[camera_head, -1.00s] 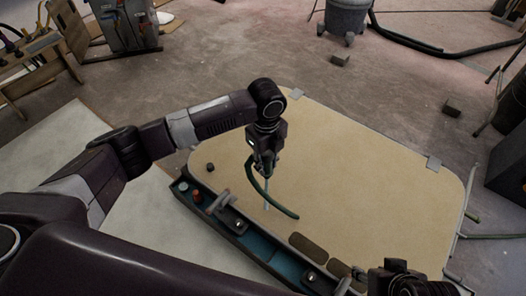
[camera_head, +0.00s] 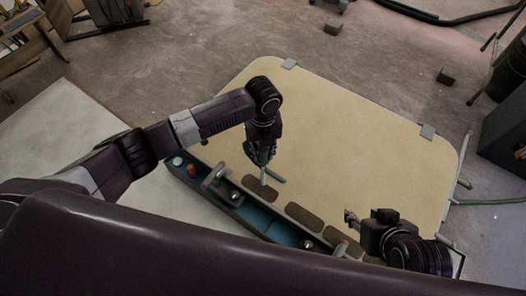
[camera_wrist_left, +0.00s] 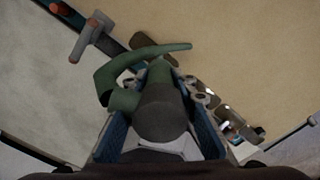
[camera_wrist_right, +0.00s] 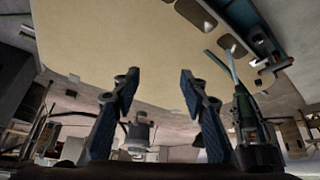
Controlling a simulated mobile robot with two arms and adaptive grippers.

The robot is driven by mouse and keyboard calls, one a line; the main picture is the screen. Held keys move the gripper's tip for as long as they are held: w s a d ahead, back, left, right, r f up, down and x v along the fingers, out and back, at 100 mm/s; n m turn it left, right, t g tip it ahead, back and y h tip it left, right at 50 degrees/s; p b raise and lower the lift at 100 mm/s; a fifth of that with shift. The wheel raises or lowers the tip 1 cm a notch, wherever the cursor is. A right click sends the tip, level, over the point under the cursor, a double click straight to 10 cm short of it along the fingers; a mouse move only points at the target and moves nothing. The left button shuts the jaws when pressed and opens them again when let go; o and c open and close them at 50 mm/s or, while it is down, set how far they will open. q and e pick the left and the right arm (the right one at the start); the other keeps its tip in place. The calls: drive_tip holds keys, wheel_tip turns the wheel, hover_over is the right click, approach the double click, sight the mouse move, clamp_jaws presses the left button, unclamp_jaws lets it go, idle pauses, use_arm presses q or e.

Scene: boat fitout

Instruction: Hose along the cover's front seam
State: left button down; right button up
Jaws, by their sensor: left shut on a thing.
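The cover is a large tan panel (camera_head: 340,120) with rounded corners, and several dark oval patches (camera_head: 304,217) lie along its front edge. My left gripper (camera_head: 262,158) points down over the cover near that edge. It is shut on a tool with a curved green hose (camera_wrist_left: 110,78) and a thick grey body (camera_wrist_left: 163,112). A pale tip (camera_head: 263,176) points down toward an oval patch; whether it touches is unclear. My right gripper (camera_head: 350,217) is over the cover's front right part. In the right wrist view its fingers (camera_wrist_right: 158,95) are apart and empty.
A narrow teal tray (camera_head: 262,219) runs along the cover's front edge, with an orange-red item (camera_head: 191,169) and a grey T-shaped handle (camera_head: 216,178). Grey clips (camera_head: 428,131) sit on the cover's far edge. A dark block (camera_head: 446,75) lies on the floor beyond.

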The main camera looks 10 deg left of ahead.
use_arm(q)
drive_tip(key=shift+f+b, duration=0.6)
drive_tip(key=shift+b, duration=0.1)
drive_tip(key=shift+f+b, duration=0.5)
drive_tip(key=shift+b, duration=0.2)
use_arm(e)
drive_tip(key=w+a+r+t+y, duration=0.2)
drive_tip(key=w+a+r+t, duration=0.2)
drive_tip(key=w+r+t, duration=0.4)
drive_tip(key=shift+w+a+r, duration=0.35)
drive_tip(key=shift+w+r, duration=1.65)
drive_tip(key=shift+r, duration=0.15)
use_arm(q)
drive_tip(key=shift+a, duration=0.1)
